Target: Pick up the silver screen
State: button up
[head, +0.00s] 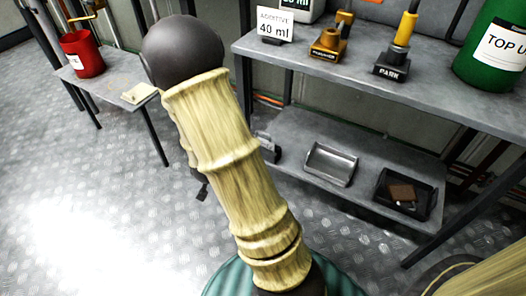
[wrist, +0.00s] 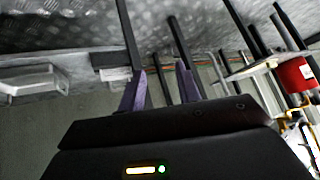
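I cannot surely pick out the silver screen. A silver, open tray-like piece (head: 330,165) lies on the lower shelf, right of my arm; it may be the same as the pale metal piece at the left of the wrist view (wrist: 32,82). A smaller grey piece (head: 268,148) on the same shelf is partly hidden by my arm. My gripper (wrist: 160,82) shows two purple fingers set apart with nothing between them. In the head view my arm hides most of the gripper.
The lower shelf (head: 290,125) also holds a black tray (head: 432,199) with a brown piece in it. The upper bench (head: 330,68) carries labelled levers and a green container (head: 495,50). A red bucket (head: 82,55) stands on a small table at left. The floor at left is clear.

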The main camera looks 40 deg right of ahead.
jog(key=s+d+f+m+t+h+b, duration=0.2)
jog(key=s+d+f+m+h+b, duration=0.1)
jog(key=d+f+h+b, duration=0.4)
jog(key=d+f+h, duration=0.3)
jog(key=d+h, duration=0.1)
jog(key=d, duration=0.2)
jog(key=shift+s+f+t, duration=0.15)
jog(key=shift+f+t, duration=0.1)
jog(key=shift+t, duration=0.15)
send_near(267, 147)
jog(key=w+d+r, duration=0.1)
jog(key=d, duration=0.1)
jog(key=d+r, duration=0.1)
jog(key=r, duration=0.1)
jog(key=w+d+r, duration=0.1)
jog(key=d, duration=0.1)
jog(key=shift+w+d+r, duration=0.2)
jog(key=shift+w+d, duration=0.1)
jog(key=shift+d, duration=0.05)
jog(key=b+x, duration=0.1)
jog(key=x, duration=0.5)
jog(key=shift+a, duration=0.1)
